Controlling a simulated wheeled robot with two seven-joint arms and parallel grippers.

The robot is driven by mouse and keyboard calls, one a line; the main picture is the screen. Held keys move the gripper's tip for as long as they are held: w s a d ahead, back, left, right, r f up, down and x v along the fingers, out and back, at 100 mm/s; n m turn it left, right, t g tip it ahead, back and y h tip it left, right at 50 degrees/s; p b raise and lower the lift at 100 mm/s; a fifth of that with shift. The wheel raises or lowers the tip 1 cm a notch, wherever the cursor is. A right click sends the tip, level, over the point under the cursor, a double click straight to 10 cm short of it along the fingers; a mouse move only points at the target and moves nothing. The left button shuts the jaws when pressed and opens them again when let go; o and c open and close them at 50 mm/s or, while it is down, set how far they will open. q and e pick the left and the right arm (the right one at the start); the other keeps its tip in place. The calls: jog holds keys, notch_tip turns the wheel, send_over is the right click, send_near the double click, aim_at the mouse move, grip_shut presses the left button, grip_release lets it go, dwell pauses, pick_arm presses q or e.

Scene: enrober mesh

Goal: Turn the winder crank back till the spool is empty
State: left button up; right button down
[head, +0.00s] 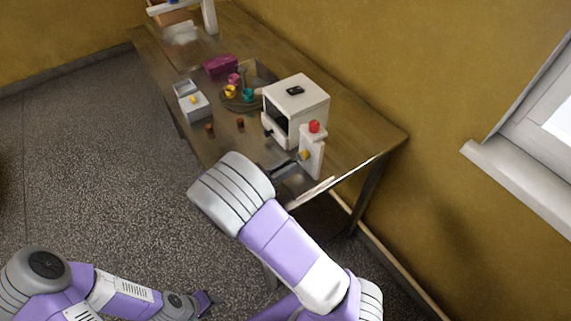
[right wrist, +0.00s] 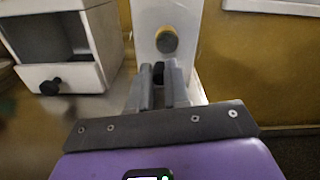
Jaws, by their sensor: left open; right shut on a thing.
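The winder is a white upright post (head: 312,158) with a red knob (head: 314,126) on top and a yellow hub (head: 304,154) on its face. In the right wrist view the post (right wrist: 185,20) stands straight ahead with the hub (right wrist: 166,40) above the fingers. My right gripper (head: 290,166) is at the post's near side, shut on the dark crank handle (right wrist: 158,70), which shows only in part between the fingers. I cannot make out the spool or what is wound on it. My left gripper (head: 206,301) is open and empty, low over the floor, away from the table.
A white box machine (head: 300,98) with a dark opening and a black-knobbed drawer stands beside the winder. Further left on the table (head: 370,135) are a round tray with coloured cups, a magenta box (head: 221,66), a small white box (head: 194,106) and two brown pieces.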

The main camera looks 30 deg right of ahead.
aim_at(304, 165)
jog(key=n+p, duration=0.3)
jog(key=p, duration=0.1)
jog(key=s+n+p, duration=0.1)
jog(key=n+p, duration=0.3)
jog(key=p, duration=0.1)
jog(key=s+n+p, duration=0.1)
jog(key=n+p, duration=0.2)
jog(key=p, duration=0.2)
jog(key=shift+s+d+r, duration=0.1)
jog(key=shift+s+r, duration=0.1)
jog(key=shift+r, duration=0.15)
jog(key=n+p, duration=0.2)
jog(key=n, duration=0.1)
jog(key=shift+s+r, duration=0.15)
jog(key=shift+s, duration=0.1)
jog(key=n+p, duration=0.2)
jog(key=shift+s+r+n, duration=0.2)
jog(key=shift+r+n, duration=0.05)
jog(key=shift+n, duration=0.15)
jog(key=n+p, duration=0.1)
jog(key=n, duration=0.2)
jog(key=shift+s+r+p, duration=0.1)
jog(key=shift+r+p, duration=0.2)
jog(key=shift+p, duration=0.1)
jog(key=shift+r+n+p, duration=0.2)
jog(key=shift+n+p, duration=0.25)
jog(key=shift+n, duration=0.75)
jog(key=c, duration=1.1)
grip_release()
